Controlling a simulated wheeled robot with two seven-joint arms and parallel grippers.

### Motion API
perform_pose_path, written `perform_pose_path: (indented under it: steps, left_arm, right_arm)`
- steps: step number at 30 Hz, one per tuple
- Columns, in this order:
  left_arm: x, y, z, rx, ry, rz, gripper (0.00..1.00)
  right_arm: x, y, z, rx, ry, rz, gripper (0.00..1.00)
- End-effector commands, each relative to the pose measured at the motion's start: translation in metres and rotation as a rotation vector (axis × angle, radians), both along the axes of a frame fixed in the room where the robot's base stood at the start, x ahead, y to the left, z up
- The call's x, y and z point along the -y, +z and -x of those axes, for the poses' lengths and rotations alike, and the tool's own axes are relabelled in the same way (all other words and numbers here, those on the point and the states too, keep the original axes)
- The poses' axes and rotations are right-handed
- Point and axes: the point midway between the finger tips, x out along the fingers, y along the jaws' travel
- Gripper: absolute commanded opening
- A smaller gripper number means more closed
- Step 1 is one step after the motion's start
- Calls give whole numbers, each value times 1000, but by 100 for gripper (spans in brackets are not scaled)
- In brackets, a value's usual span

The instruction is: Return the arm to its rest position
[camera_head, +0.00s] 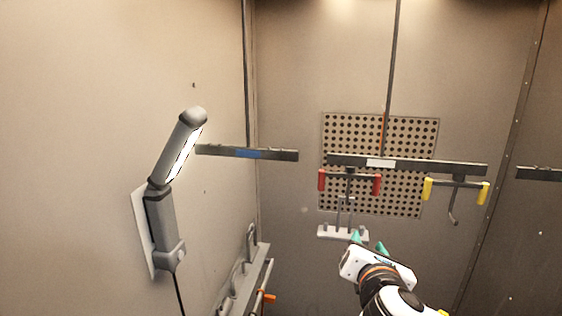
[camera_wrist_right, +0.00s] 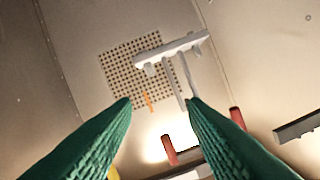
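My right arm comes in from the lower right in the head view, with its white and orange wrist. My right gripper (camera_head: 369,243) has green fingers and is in front of the back wall, just below a small light-grey hooked piece (camera_head: 340,232). In the right wrist view the fingers of my right gripper (camera_wrist_right: 159,103) stand apart with nothing between them. The light-grey hooked piece (camera_wrist_right: 172,50) shows beyond the fingertips there. My left gripper is in neither view.
A rail (camera_head: 410,166) on the back wall bears a red-handled hanger (camera_head: 349,173) and a yellow-handled hanger (camera_head: 456,182). A perforated panel (camera_head: 400,133) is behind them. A lamp (camera_head: 162,220) is on the left wall. A grey rack (camera_head: 240,285) stands at the lower left.

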Motion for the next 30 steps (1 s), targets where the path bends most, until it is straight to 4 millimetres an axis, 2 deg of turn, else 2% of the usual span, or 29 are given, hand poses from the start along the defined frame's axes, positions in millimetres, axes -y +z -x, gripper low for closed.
perform_pose_path:
  steps: [1, 8, 15, 21, 30]
  left_arm:
    - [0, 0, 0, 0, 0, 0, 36]
    - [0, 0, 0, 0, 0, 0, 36]
    - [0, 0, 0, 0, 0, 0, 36]
    - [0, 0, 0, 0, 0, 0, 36]
    - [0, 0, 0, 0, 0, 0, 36]
  right_arm:
    - [-7, -28, 10, -53, -7, -144, 40]
    - [-19, -127, 63, -249, -215, -824, 40]
    - [-11, -216, 141, -380, -685, -1436, 40]
    - [1, -262, 203, -366, -1090, -1733, 40]
    - [19, -300, 277, -241, -1570, -1934, 40]
